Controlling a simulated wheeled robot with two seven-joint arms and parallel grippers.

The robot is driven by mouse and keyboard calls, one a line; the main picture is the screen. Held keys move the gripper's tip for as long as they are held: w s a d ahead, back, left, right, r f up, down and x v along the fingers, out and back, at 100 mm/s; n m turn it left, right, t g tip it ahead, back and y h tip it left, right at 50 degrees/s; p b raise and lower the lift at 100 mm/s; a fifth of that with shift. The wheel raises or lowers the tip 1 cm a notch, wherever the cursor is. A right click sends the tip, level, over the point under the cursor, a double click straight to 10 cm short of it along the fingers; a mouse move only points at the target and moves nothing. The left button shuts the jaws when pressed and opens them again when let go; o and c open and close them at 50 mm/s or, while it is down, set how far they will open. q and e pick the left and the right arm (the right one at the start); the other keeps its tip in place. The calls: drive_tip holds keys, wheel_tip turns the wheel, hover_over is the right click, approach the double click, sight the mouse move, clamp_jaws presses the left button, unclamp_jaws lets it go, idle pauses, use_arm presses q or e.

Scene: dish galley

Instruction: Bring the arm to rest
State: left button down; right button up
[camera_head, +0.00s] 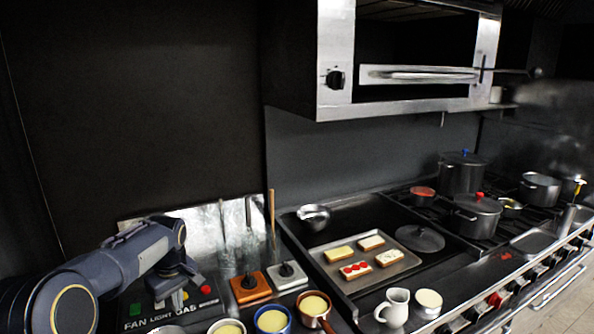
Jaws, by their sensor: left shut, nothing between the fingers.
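My left arm reaches in from the lower left. My left gripper (177,290) hangs at its end, pointing down, shut and empty. It is in front of a dark control panel (140,318) lettered FAN LIGHT GAS, with a green and a red button. I cannot tell how close the fingertips are to the panel. My right gripper is not in view.
Right of the gripper are an orange block (250,288), a grey block (287,275) and several bowls of yellow contents, including a blue one (272,320). A tray of toasts (335,277), a white jug (394,306) and pots (474,216) stand further right. An oven (337,60) hangs above.

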use_arm(q)
drive_tip(key=s+r+m+t+h, duration=0.15)
drive_tip(key=s+r, duration=0.35)
drive_tip(key=s, duration=0.5)
drive_tip(key=s+d+f+m+t+h, duration=0.1)
drive_tip(key=s+d+m, duration=0.2)
drive_tip(key=s, duration=0.9)
drive_tip(key=s+d+f+m+t+h, duration=0.1)
drive_tip(key=s+d+m, duration=0.3)
drive_tip(key=s, duration=0.8)
drive_tip(key=shift+s+d+t+h, duration=0.2)
drive_tip(key=shift+d+t+h, duration=0.25)
drive_tip(key=shift+h, duration=0.3)
drive_tip(key=shift+f+m, duration=0.1)
drive_tip(key=shift+m, duration=0.15)
